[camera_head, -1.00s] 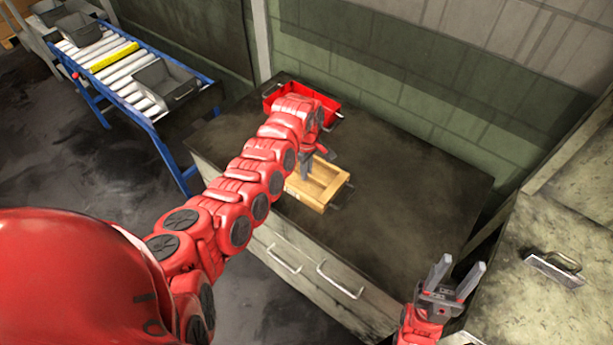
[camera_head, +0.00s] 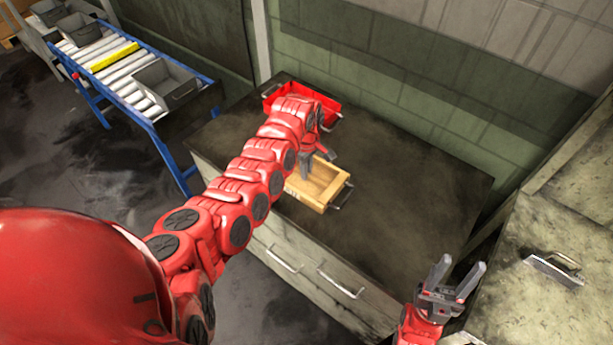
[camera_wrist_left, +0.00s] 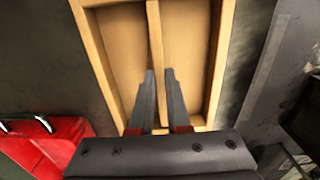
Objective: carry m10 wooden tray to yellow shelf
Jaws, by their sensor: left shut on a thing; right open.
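The wooden tray (camera_head: 320,186) is a light box with a divider and a dark metal handle at its right end. It is at the dark top of the drawer cabinet (camera_head: 400,190). My left gripper (camera_head: 307,172) is at the tray. In the left wrist view, the fingers of that gripper (camera_wrist_left: 158,92) lie on both sides of the tray's middle divider (camera_wrist_left: 156,40) and are shut on it. Part of the tray is hidden by my left arm. My right gripper (camera_head: 455,277) is open and empty at the lower right. I cannot make out a yellow shelf.
A red tray (camera_head: 322,98) stands behind my left gripper, near the wall. A blue-framed roller conveyor (camera_head: 120,80) with grey bins (camera_head: 165,84) is at the upper left. Another worktop at the right carries a metal-handled item (camera_head: 555,268). The cabinet top's right part is clear.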

